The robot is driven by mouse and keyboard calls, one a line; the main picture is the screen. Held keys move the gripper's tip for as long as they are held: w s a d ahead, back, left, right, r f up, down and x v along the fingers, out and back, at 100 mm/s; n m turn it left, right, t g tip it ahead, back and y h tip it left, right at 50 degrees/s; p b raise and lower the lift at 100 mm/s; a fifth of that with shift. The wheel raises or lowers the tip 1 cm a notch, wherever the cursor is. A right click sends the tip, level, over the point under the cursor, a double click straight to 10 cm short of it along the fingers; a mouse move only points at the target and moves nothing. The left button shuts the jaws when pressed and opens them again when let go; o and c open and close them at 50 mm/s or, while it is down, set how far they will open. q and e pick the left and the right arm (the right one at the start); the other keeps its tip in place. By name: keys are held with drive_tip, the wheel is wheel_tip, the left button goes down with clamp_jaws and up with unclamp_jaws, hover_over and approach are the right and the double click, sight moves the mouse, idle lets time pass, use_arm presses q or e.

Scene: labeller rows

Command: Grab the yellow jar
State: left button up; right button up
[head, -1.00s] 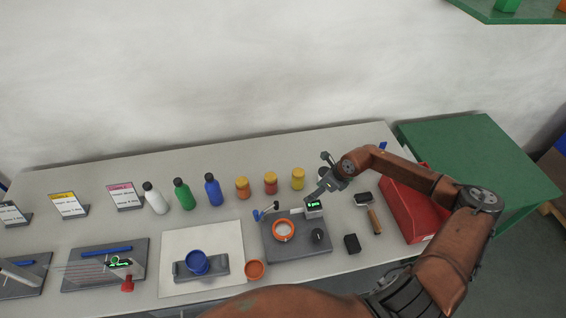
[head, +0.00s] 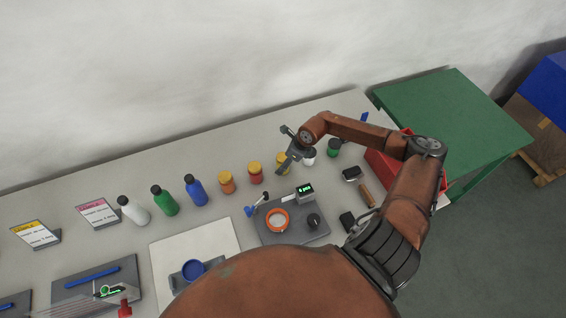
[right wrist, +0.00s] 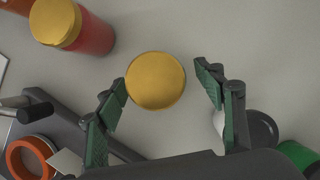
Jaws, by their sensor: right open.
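Nothing is held. My left gripper is not in view.
A red jar with a yellow lid (head: 255,173) and an orange one (head: 226,183) stand to the left. A white jar with a dark lid (head: 309,157) and a green jar (head: 333,148) stand to the right.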

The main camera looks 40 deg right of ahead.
drive_tip(key=shift+x, duration=1.2)
drive_tip(key=shift+s, duration=0.1)
drive_tip(key=shift+c, duration=0.6)
drive_tip(key=c, duration=1.4)
drive_tip(key=shift+d, duration=0.1)
